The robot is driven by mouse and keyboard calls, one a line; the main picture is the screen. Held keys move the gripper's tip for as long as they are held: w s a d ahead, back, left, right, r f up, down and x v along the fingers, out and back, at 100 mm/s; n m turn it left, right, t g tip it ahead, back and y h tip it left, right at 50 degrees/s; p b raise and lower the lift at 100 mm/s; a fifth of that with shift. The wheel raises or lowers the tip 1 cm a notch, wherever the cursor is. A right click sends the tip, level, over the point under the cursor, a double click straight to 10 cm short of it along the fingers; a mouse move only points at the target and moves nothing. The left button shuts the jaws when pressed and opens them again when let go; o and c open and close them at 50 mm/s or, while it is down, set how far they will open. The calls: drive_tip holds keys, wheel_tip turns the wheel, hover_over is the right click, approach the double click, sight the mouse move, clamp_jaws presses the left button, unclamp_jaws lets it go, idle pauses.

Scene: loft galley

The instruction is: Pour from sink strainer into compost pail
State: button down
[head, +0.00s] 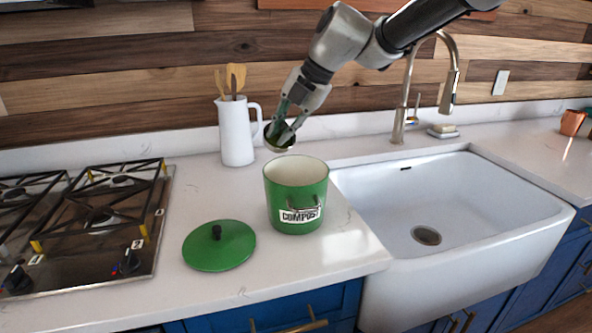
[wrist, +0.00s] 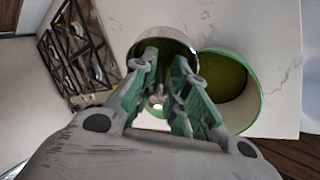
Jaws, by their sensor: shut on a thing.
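My gripper (head: 287,124) is shut on the sink strainer (head: 279,147), a small round piece with a pale rim, held in the air above and slightly behind-left of the compost pail. The fingers (wrist: 166,88) also show in the wrist view, with the strainer's shiny rim (wrist: 140,43) between and beyond them. The fingers hide part of the strainer, and its contents are not clear. The green compost pail (head: 275,205) stands upright and open on the counter, with a cream inside and a "COMPOST" label. Its round rim (wrist: 262,98) shows right of the fingers in the wrist view.
The green lid (head: 205,250) with a black knob lies left of the pail. A white pitcher (head: 236,135) with wooden utensils stands behind. The stove (head: 100,215) is at left, the white sink (head: 450,190) and faucet (head: 402,110) at right.

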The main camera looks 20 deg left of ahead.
drive_tip(key=shift+s+d, duration=0.15)
drive_tip(key=shift+d, duration=0.1)
drive_tip(key=shift+s+d+f+t+y, duration=0.4)
drive_tip(key=shift+f+t+y, duration=0.3)
drive_tip(key=shift+y, duration=0.1)
drive_tip(key=shift+s+d+r+n+t+y+p, duration=0.2)
drive_tip(key=shift+s+n+t+y+p, duration=0.15)
drive_tip(key=shift+t+y+p, duration=0.4)
idle(1.0)
drive_tip(key=shift+s+d+f+n+t+y+p, duration=0.2)
drive_tip(key=shift+t+y+p, duration=0.3)
drive_tip(key=shift+p, duration=0.5)
drive_tip(key=shift+s+d+f+n+t+y+p, duration=0.15)
drive_tip(key=shift+d+t+y+p, duration=0.15)
drive_tip(key=shift+y+p, duration=0.5)
idle(0.7)
drive_tip(key=shift+s+d+t+y+p, duration=0.35)
drive_tip(key=shift+s+d+y+p, duration=0.2)
drive_tip(key=shift+s+d+p, duration=0.45)
drive_tip(key=shift+f+n+t+y, duration=0.1)
drive_tip(key=shift+n+t+y, duration=0.35)
drive_tip(key=shift+y, duration=0.25)
idle(1.0)
